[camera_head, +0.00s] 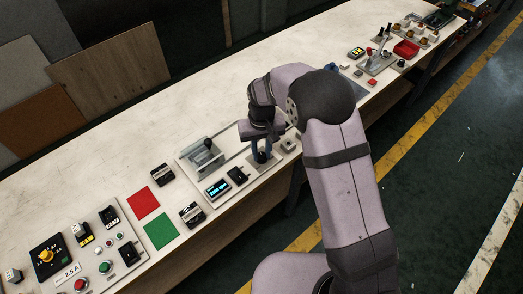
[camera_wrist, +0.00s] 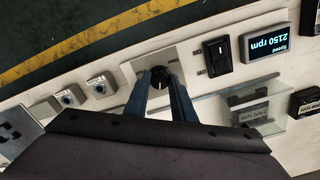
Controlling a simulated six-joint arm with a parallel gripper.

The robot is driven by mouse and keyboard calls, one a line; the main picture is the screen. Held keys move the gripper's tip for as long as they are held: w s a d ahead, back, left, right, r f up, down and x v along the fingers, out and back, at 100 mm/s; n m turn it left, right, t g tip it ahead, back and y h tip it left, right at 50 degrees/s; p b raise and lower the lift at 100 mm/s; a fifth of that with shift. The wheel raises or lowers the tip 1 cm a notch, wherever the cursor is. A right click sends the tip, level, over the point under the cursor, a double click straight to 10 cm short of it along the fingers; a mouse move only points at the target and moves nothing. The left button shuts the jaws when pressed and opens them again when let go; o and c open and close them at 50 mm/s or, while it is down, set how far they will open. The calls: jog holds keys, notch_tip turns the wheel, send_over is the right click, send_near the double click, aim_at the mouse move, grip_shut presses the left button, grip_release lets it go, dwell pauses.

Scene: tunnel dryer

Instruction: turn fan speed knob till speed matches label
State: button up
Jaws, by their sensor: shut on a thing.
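The black fan speed knob (camera_wrist: 159,77) sits on a light square plate (camera_wrist: 140,63) in the wrist view. My gripper (camera_wrist: 159,82) has its two blue fingers shut on the knob, one on each side. In the head view my gripper (camera_head: 262,156) points down at the panel, and its fingers hide most of the knob.
A black rocker switch (camera_wrist: 217,55) stands between knob and display. Small grey button blocks (camera_wrist: 100,86) lie on the knob's other side. A red square (camera_head: 142,203), a green square (camera_head: 160,231) and a control panel (camera_head: 95,253) are at left. The table's back is clear.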

aim_at(261, 155)
jog(key=shift+m, duration=0.5)
jog(key=o, duration=1.1)
jog(key=shift+c, duration=0.2)
jog(key=shift+r, duration=0.1)
jog(key=shift+r+b, duration=0.8)
jog(key=shift+r, duration=2.8)
jog(key=shift+w, duration=0.1)
